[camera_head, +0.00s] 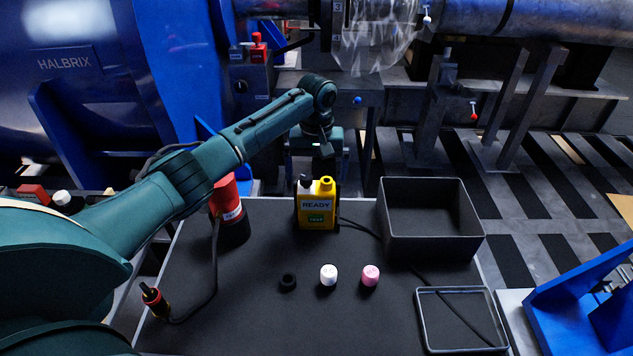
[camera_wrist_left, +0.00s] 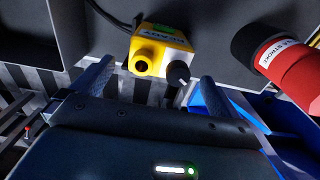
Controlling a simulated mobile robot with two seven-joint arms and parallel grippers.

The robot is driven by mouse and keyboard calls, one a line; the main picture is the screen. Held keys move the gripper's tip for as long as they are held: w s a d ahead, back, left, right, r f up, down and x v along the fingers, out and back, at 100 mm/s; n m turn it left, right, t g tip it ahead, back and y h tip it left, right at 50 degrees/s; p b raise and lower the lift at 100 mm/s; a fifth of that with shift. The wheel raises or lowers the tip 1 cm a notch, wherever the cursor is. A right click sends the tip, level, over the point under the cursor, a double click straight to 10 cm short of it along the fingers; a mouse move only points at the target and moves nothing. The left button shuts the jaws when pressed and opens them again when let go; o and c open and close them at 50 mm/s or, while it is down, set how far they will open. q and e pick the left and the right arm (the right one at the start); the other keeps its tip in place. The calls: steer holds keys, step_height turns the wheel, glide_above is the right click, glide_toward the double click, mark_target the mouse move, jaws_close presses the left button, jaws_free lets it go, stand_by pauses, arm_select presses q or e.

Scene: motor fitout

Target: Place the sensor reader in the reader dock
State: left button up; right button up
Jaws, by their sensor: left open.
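The sensor reader (camera_head: 317,205), a yellow box with a green-lit "READY" panel, stands upright near the far edge of the dark table. It has a yellow round port and a dark knob on top. Dark parts border it; I cannot tell whether they are a dock. In the left wrist view the reader (camera_wrist_left: 160,52) lies just beyond the fingers, roughly between them. My left gripper (camera_head: 323,150) is just behind and above the reader in the head view. Its fingers (camera_wrist_left: 152,85) are spread and empty. My right gripper is not in view.
A red-and-black cylinder (camera_head: 229,208) stands left of the reader, also in the wrist view (camera_wrist_left: 290,65). A grey bin (camera_head: 430,235) and shallow tray (camera_head: 421,320) are right. A black ring (camera_head: 288,282), white cap (camera_head: 328,274) and pink cap (camera_head: 370,275) stand in front. Cables cross the table.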

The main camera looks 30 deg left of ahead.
arm_select(q)
step_height(320, 180, up, 6)
steer(key=shift+p, duration=0.3)
stand_by(0.3)
